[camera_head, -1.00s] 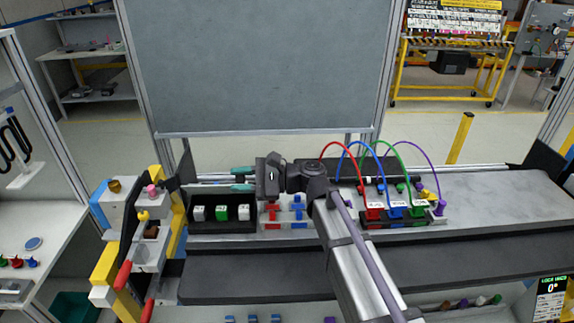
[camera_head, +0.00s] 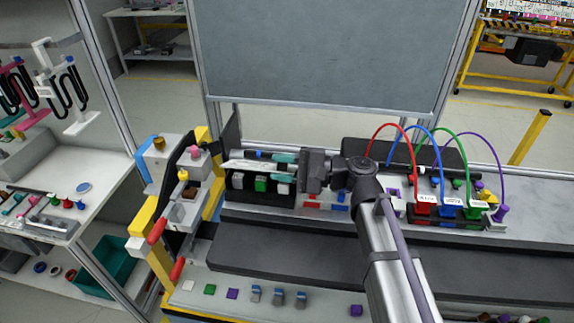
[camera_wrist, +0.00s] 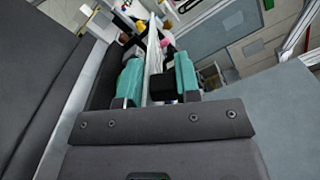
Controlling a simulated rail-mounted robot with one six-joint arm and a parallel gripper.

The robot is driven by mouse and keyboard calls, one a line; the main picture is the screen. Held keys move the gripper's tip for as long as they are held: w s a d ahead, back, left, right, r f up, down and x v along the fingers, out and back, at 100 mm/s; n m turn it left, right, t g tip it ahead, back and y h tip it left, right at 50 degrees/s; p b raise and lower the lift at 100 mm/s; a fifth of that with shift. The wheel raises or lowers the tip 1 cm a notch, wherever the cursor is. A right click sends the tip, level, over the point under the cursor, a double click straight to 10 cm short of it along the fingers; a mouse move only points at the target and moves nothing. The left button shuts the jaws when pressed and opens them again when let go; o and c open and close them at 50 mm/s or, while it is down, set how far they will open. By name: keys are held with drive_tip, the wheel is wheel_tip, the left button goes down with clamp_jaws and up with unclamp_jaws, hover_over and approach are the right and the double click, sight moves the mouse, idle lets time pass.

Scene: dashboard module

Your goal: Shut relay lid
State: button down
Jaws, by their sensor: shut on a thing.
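The relay box (camera_head: 228,193) is a black open-front tray on the dashboard module, with white, green and white relay blocks (camera_head: 261,184) in a row. A thin pale lid (camera_head: 243,165) lies over its rear side, raised and tilted above the blocks. My gripper (camera_head: 276,162) reaches in from the right with its teal fingers at the lid's right end, shut on it. In the wrist view my gripper (camera_wrist: 157,70) has the thin lid edge (camera_wrist: 153,50) between its teal fingers. The lid's hinge is not clearly visible.
Red and blue fuses (camera_head: 325,201) sit right of the box, partly behind my arm. Further right, looped coloured cables (camera_head: 438,130) rise from connectors. A lever unit (camera_head: 185,205) with red handles stands close on the left. A grey panel (camera_head: 330,50) stands behind.

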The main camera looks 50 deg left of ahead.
drive_tip(key=c, duration=0.9)
unclamp_jaws()
drive_tip(key=v, duration=1.1)
drive_tip(key=shift+a, duration=0.1)
drive_tip(key=shift+c, duration=0.4)
